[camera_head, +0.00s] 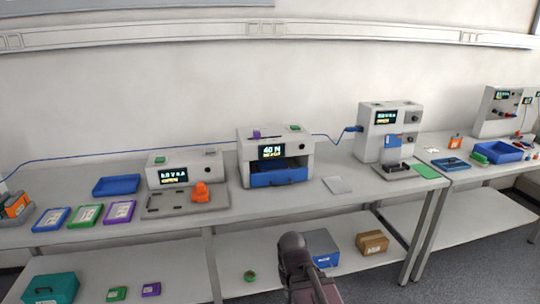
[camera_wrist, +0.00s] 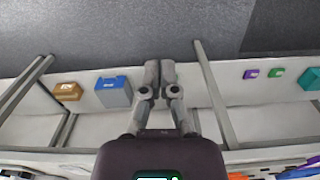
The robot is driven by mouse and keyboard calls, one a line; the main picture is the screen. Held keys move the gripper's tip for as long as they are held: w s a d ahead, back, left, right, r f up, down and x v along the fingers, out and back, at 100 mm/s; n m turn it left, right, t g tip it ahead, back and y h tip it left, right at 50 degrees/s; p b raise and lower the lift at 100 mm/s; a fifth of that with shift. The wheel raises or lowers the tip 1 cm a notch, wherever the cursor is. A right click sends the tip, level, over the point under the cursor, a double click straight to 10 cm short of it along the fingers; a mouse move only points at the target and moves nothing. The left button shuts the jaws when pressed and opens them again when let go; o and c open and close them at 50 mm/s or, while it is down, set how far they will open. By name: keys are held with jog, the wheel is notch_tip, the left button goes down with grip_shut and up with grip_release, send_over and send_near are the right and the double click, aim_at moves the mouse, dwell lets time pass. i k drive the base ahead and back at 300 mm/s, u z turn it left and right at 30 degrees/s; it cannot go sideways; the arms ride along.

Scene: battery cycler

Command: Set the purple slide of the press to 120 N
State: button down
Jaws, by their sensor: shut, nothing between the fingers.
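The press (camera_head: 275,158) stands mid-bench, a grey box with a dark display that reads 40 N and a blue drawer-like front. Its purple slide (camera_head: 256,134) sits on the top face, toward the left part of a dark slot. A green button is at the right of the same top. My gripper (camera_wrist: 159,75) shows in the wrist view with its two fingers together and nothing between them. It points toward the floor and lower shelf, well away from the press. In the head view my arm rises at the bottom centre, in front of the bench.
Left of the press is a cycler-like unit (camera_head: 185,168) with an orange piece before it. Right of it is a tall grey unit (camera_head: 390,125) with a blue cable. The lower shelf holds a blue box (camera_head: 322,246) and a brown box (camera_head: 372,243). Space above the press is clear.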

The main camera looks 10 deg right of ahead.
aim_at(255, 134)
jog(key=k, duration=0.65)
jog(key=z, duration=0.2)
jog(key=i, duration=1.5)
jog(key=u, duration=0.25)
